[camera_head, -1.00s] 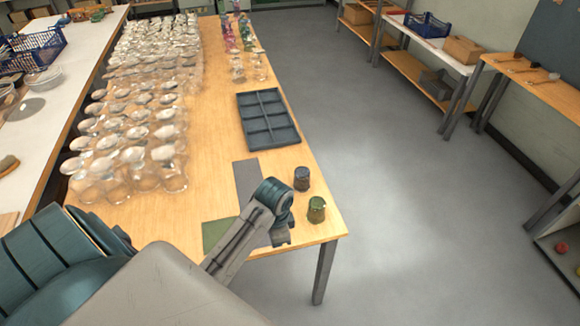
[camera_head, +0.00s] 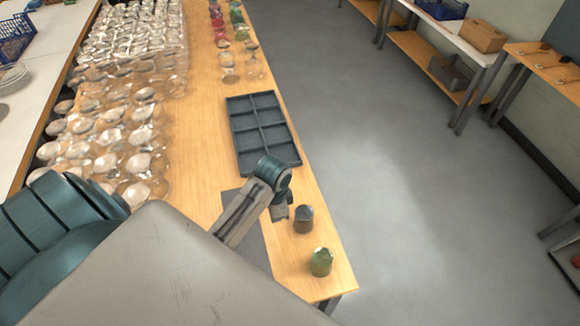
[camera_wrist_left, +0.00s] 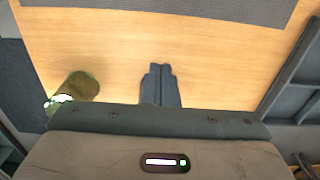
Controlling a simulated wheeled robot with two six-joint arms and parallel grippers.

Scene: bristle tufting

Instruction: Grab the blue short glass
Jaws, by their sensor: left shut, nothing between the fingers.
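The blue short glass (camera_head: 303,220) stands on the right edge side of the wooden table in the head view, dark blue-grey. A green short glass (camera_head: 320,262) stands just nearer than it. My left gripper (camera_head: 280,212) is beside the blue glass, to its left, apart as far as I can tell. In the left wrist view its fingers (camera_wrist_left: 160,84) are together and empty above bare wood. The green glass (camera_wrist_left: 76,88) shows left of the fingers there. The blue glass does not show in the wrist view. My right gripper is out of view.
A dark compartment tray (camera_head: 235,140) lies just beyond my arm. A grey mat (camera_head: 262,232) lies partly under it. Many clear glasses (camera_head: 110,120) crowd the table's left side. Pink and green glasses stand at the far end. The floor right of the table is clear.

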